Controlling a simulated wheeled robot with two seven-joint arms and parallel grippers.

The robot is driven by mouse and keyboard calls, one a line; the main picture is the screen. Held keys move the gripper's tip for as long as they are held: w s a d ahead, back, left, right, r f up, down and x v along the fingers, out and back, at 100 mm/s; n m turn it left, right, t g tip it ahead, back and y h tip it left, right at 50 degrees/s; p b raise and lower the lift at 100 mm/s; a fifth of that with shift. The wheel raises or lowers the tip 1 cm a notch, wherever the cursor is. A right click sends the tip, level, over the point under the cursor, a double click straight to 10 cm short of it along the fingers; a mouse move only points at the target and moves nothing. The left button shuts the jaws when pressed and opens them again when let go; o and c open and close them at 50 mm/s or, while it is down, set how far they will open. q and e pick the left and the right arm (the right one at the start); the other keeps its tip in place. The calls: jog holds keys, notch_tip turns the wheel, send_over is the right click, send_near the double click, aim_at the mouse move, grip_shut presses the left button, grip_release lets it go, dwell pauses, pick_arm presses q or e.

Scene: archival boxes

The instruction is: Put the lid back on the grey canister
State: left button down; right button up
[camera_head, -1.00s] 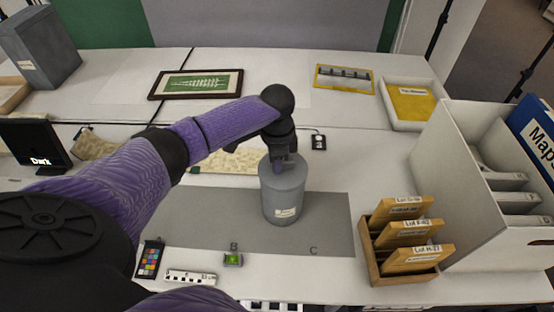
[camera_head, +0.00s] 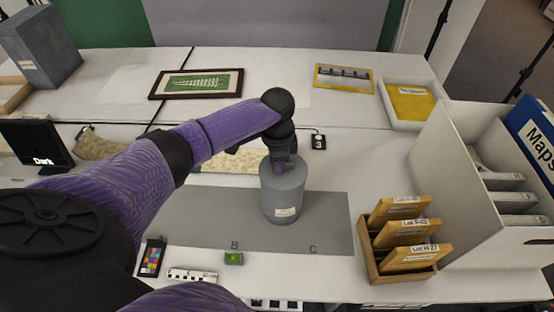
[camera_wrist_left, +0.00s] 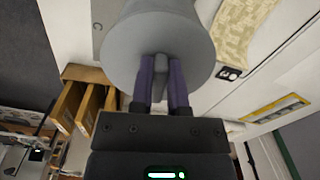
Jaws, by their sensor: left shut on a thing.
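The grey canister (camera_head: 283,207) stands upright on the grey mat, left of the letter C, with a pale label on its front. Its grey lid (camera_wrist_left: 118,52) is at the canister's top, level as far as I can see. My left gripper (camera_head: 280,166) reaches down from above and is shut on the lid's knob (camera_wrist_left: 161,64), with one finger on each side in the wrist view. I see no clear gap between lid and canister, but the gripper partly covers the top and I cannot tell if the lid is fully seated. My right gripper is not in view.
A wooden rack of lot envelopes (camera_head: 368,262) and a white box of files (camera_head: 430,160) stand to the right. The mat's (camera_head: 332,222) right part is clear.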

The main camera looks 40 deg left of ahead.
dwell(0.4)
pick_arm(q)
jog(key=shift+p, duration=0.3)
jog(key=shift+c, duration=0.3)
grip_release()
dwell(0.4)
